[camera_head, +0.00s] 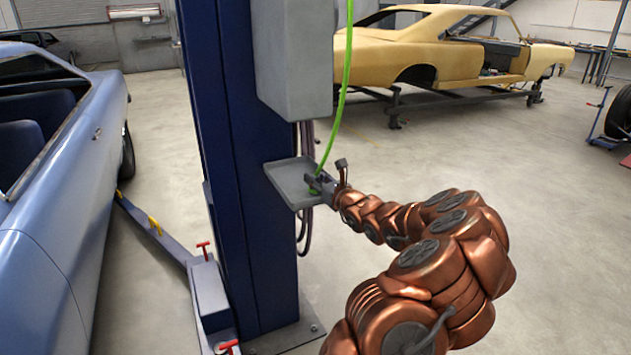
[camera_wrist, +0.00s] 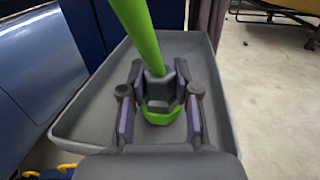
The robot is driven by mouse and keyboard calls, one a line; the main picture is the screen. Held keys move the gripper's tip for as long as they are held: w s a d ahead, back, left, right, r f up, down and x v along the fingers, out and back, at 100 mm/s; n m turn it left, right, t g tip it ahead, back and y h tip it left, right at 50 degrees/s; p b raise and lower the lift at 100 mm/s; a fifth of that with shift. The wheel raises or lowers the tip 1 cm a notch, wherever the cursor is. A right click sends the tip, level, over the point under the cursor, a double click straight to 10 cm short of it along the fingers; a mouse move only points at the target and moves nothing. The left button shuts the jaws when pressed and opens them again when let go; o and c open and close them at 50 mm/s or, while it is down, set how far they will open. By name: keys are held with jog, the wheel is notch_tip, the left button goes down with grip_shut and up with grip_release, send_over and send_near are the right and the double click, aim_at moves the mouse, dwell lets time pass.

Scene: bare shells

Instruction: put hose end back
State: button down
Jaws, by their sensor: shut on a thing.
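In the wrist view my gripper (camera_wrist: 160,108) is shut on this hose end. The hose end is over the grey tray (camera_head: 284,179) fixed to the blue post. The tray's rim (camera_wrist: 88,84) surrounds the gripper in the wrist view. I cannot tell whether the green base touches the tray floor.
A blue lift post (camera_head: 235,150) carries a grey box (camera_head: 293,60) above the tray. Dark cables (camera_head: 305,220) hang behind the tray. A blue car (camera_head: 50,200) stands at left, a yellow car body (camera_head: 440,50) at the back.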

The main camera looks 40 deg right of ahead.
jog(key=shift+f, duration=0.15)
jog(key=c, duration=0.8)
grip_release()
jog(key=shift+c, duration=0.2)
jog(key=shift+r, duration=0.2)
jog(key=s+a+b, duration=0.1)
jog(key=s+a, duration=0.1)
jog(key=s, duration=0.9)
jog(key=shift+s, duration=0.4)
jog(key=shift+a, duration=0.1)
jog(key=shift+a, duration=0.1)
